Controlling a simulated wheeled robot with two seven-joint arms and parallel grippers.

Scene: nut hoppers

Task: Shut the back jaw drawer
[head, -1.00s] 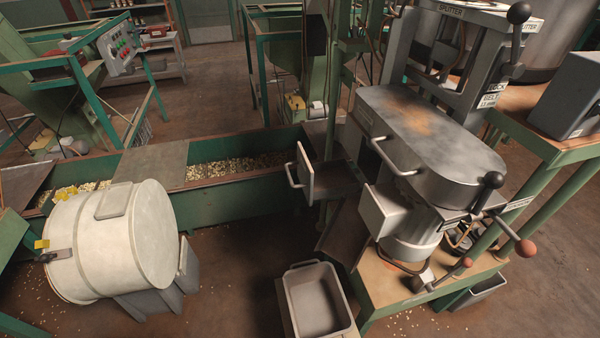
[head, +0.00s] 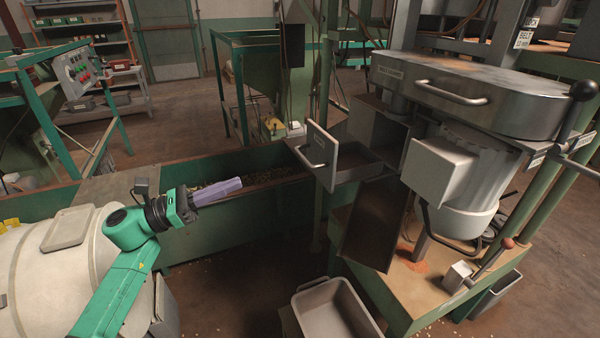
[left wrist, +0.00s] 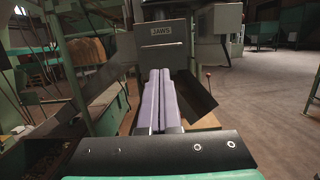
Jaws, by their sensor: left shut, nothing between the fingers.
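The jaw drawer (head: 322,158) stands pulled out from the machine's housing in the head view, its front panel with a bar handle facing left and its open tray behind. The fingers also show in the left wrist view (left wrist: 160,74). My right gripper is out of view.
A dark tilted chute (head: 374,222) hangs below the drawer, and a grey bin (head: 335,310) stands under it. The green trough (head: 215,222) runs behind my left arm. A pale round drum (head: 45,275) is at left. A big lidded machine (head: 480,95) is at right.

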